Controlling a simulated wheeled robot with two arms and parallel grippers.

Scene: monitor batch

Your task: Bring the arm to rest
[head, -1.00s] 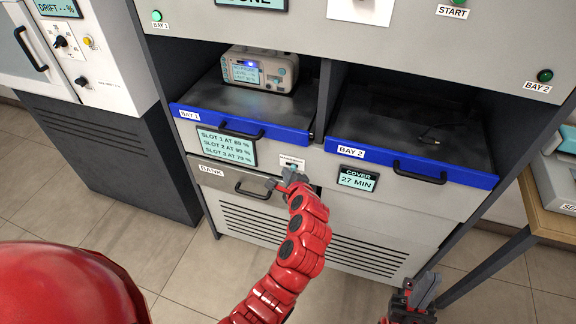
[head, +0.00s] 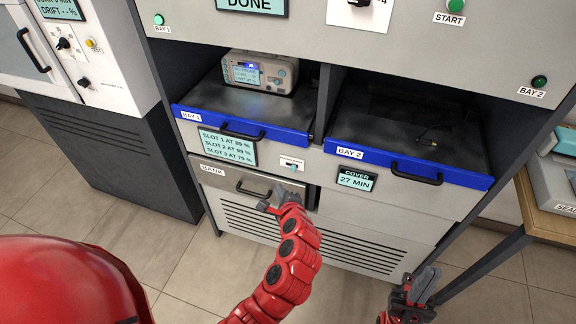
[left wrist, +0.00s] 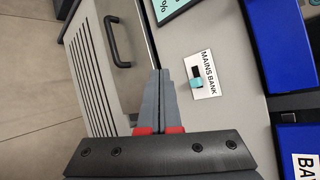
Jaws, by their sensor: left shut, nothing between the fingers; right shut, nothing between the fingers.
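My left gripper (head: 272,203) is shut and empty, in front of the lower cabinet by the BANK drawer handle (head: 252,188). In the left wrist view its closed fingers (left wrist: 168,92) point at the panel, between the drawer handle and the MAINS BANK switch (left wrist: 197,78). That switch plate also shows in the head view (head: 292,163), just above the gripper, with a teal knob. From these views I cannot tell whether the fingers touch the panel. My right gripper (head: 425,285) is shut and empty at the lower right, apart from the cabinet.
A grey device (head: 260,72) with a lit screen stands on the BAY 1 tray (head: 200,98). The BAY 2 tray (head: 350,133) holds a small cable end. A table (head: 548,190) with an instrument stands at right. Open floor (head: 170,265) lies in front of the cabinet.

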